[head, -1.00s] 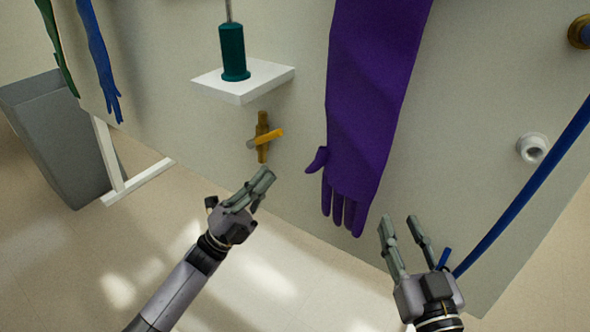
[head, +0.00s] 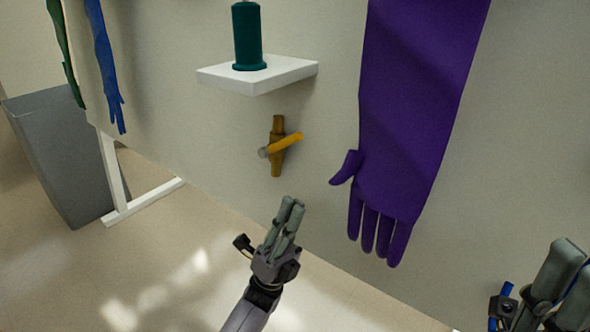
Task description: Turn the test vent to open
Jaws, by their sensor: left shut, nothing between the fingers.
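The test vent (head: 277,165) is a small brass valve with an upright body on the pale wall panel, below a white shelf. Its yellow handle (head: 289,142) lies across the body, with its right end tilted up and towards me. My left gripper (head: 293,203) is shut and empty, its fingertips pointing up, below and slightly right of the vent and apart from it. My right gripper (head: 577,262) is at the lower right corner, partly cut off by the frame edge, so its finger gap is not clear.
A white shelf (head: 293,73) with a teal bottle (head: 248,38) juts out above the vent. A long purple glove (head: 405,150) hangs to its right. A blue glove (head: 103,65) and a grey bin (head: 62,150) are at the left. The space between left gripper and vent looks clear.

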